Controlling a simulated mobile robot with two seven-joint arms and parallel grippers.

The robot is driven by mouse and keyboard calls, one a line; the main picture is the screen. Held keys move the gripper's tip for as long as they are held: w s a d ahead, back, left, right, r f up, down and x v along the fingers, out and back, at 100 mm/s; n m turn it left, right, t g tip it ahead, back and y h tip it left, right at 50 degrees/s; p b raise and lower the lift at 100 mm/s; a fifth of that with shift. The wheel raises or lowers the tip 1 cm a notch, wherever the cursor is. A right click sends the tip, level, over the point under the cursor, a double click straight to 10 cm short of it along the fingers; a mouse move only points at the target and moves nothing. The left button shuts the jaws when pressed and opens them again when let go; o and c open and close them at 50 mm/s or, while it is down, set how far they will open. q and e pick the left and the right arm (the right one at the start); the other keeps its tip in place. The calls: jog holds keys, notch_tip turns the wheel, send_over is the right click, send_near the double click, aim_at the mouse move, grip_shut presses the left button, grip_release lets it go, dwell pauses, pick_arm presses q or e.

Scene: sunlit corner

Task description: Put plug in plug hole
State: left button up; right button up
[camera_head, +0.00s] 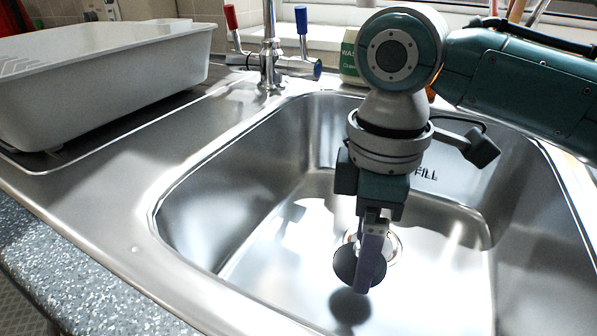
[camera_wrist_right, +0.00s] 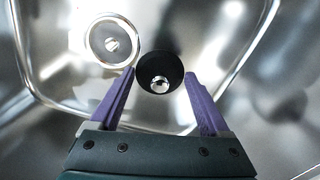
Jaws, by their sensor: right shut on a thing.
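The plug is a black disc with a small shiny metal piece at its centre. In the head view the plug (camera_head: 345,264) is partly hidden behind my purple finger; in the right wrist view the plug (camera_wrist_right: 152,62) lies between both fingertips. My right gripper (camera_head: 368,284) is shut on it and holds it above the sink floor, with a dark shadow below. The plug hole (camera_head: 394,246) is a round metal drain, partly covered by the gripper in the head view. In the right wrist view the plug hole (camera_wrist_right: 105,35) is up and left of the plug, apart from it. My left gripper is not in view.
The steel sink (camera_head: 250,190) surrounds my right gripper, with walls on all sides. A tap (camera_head: 270,60) with red and blue levers stands at the back rim. A white plastic tub (camera_head: 110,95) sits on the draining board at left. The sink floor is otherwise clear.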

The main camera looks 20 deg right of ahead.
jog(key=f, duration=0.2)
jog(key=f+b, duration=0.1)
jog(key=shift+w+d+f, duration=0.2)
jog(key=shift+d+f, duration=0.05)
jog(key=w+d, duration=0.2)
jog(key=shift+w+d+r+b, duration=0.2)
jog(key=shift+w+d+b, duration=0.05)
jog(key=shift+d+b, duration=0.15)
jog(key=w+d+b, duration=0.1)
jog(key=w+d, duration=0.1)
jog(key=d, duration=0.1)
jog(key=shift+w+f+b, duration=0.15)
jog(key=shift+f+b, duration=0.25)
jog(key=shift+f, duration=0.15)
jog(key=shift+a, duration=0.1)
jog(key=shift+f, duration=0.1)
jog(key=o, duration=1.2)
jog(key=shift+r+p, duration=1.3)
jog(key=shift+r, duration=2.55)
